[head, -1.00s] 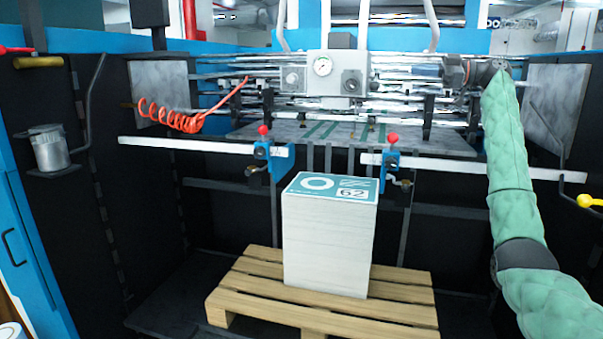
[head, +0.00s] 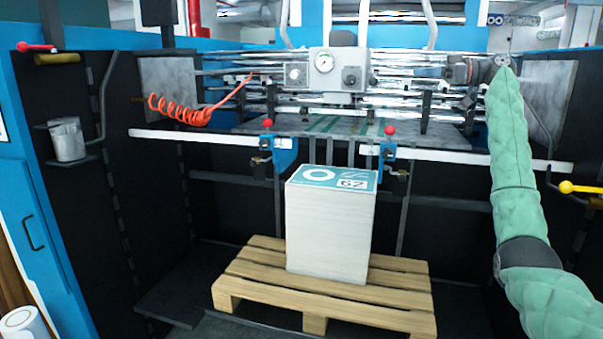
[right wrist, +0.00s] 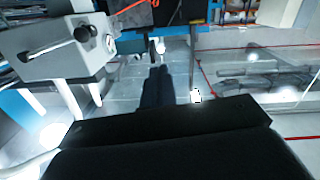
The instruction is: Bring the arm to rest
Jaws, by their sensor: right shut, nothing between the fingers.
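My right arm in its green padded sleeve reaches up along the right side of the head view to the machine's rollers. My right gripper (head: 456,70) is at its far end, in front of the roller bars and right of the gauge box. In the right wrist view its dark fingers (right wrist: 158,75) are together with nothing between them. Whether it touches the rollers I cannot tell. My left gripper is in neither view.
A stack of printed sheets (head: 330,230) stands on a wooden pallet (head: 250,290) below the machine. A white rail (head: 450,157) with red-knobbed blue clamps crosses in front. A gauge box (head: 338,75) and a red coiled hose (head: 180,112) are at the rollers. A metal cup (head: 67,140) hangs left.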

